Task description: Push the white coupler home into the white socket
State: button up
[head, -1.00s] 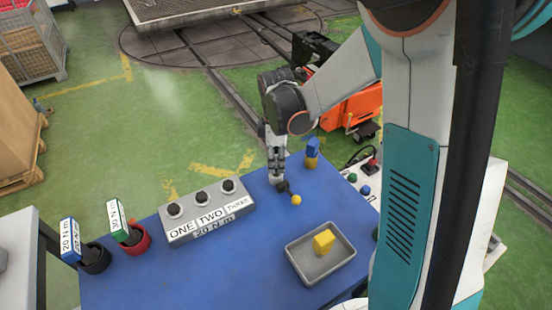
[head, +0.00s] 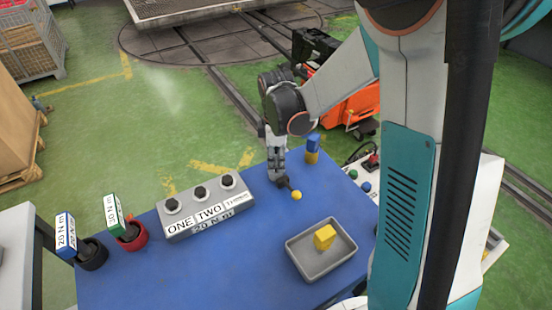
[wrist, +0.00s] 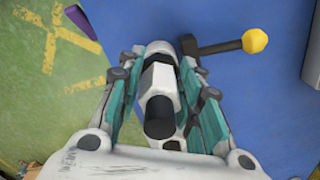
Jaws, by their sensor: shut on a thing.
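My gripper (head: 277,174) points down over the blue table, left of a black lever's yellow ball. In the wrist view its teal-padded fingers (wrist: 160,80) are shut on a white part with black bands and a black round end, which looks like the white coupler (wrist: 157,78). The coupler lies in line between the fingers. I cannot make out the white socket; the fingers and the coupler may hide it. I cannot tell how far the coupler sits in it. The black lever with a yellow ball (head: 296,195) is beside the fingers, also in the wrist view (wrist: 255,41).
A grey box (head: 203,206) labelled ONE, TWO, THREE stands left of my gripper. A grey tray (head: 296,258) with a yellow block (head: 324,237) is nearer. A blue and yellow piece (head: 312,148) stands behind.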

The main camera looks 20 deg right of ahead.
jog(key=shift+f, duration=0.2)
jog(key=o, duration=1.2)
jog(key=shift+o, duration=0.2)
notch_tip(320, 180, up, 12)
